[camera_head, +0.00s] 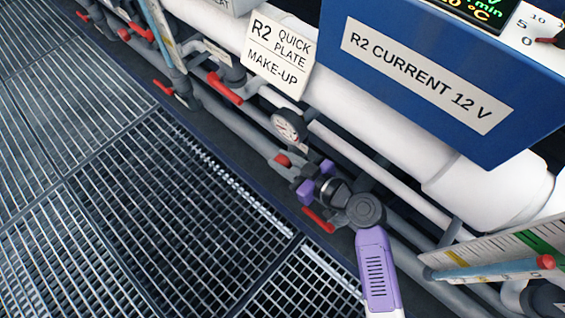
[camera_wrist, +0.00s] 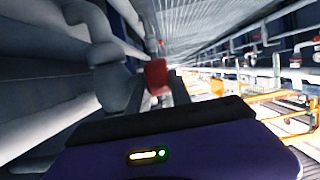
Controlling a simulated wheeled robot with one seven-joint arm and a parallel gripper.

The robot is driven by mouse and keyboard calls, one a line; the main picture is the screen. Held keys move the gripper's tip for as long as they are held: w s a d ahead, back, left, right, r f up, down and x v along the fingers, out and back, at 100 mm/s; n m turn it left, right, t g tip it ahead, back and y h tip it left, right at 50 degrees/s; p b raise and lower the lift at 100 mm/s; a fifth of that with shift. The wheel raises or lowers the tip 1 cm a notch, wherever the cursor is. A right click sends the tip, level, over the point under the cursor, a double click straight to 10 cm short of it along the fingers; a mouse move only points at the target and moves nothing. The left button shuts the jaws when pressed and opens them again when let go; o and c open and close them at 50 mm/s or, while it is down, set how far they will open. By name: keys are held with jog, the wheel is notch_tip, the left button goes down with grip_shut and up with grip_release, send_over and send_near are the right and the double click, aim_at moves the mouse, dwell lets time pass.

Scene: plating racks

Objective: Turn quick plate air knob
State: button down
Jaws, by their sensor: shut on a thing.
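My gripper (camera_head: 316,182), with purple fingers, is low among the grey pipes below the white R2 quick plate make-up sign (camera_head: 279,53). A round pressure gauge (camera_head: 286,126) and a red cap or handle (camera_head: 283,160) are just up and left of the fingers. A red lever (camera_head: 318,220) is just below them.
A blue box labelled R2 current 12 V (camera_head: 410,101) and a thick white pipe (camera_head: 380,110) overhang the pipework on the right. A red-handled valve (camera_head: 225,88) is further up left. Floor grating (camera_head: 150,200) lies open at left.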

jog(key=f+y+b, duration=0.1)
jog(key=b, duration=0.4)
jog(key=shift+d+f+t, duration=0.1)
jog(key=shift+t, duration=0.3)
jog(key=y+b, duration=0.1)
jog(key=b, duration=0.3)
jog(key=shift+s+t+b, duration=0.1)
jog(key=shift+t+b, duration=0.3)
jog(key=b, duration=0.1)
jog(key=y+b, duration=0.1)
jog(key=shift+d+r+t+b, duration=0.1)
jog(key=shift+r+t+b, duration=0.2)
jog(key=shift+t, duration=0.1)
jog(key=shift+s+y+b, duration=0.1)
jog(key=shift+y+b, duration=0.2)
jog(key=shift+d+r+t+y, duration=0.1)
jog(key=shift+r+t+y, duration=0.05)
jog(key=shift+t+y, duration=0.3)
jog(key=c, duration=1.4)
grip_release()
jog(key=shift+c, duration=0.2)
jog(key=shift+r+h, duration=0.15)
jog(key=shift+h, duration=0.1)
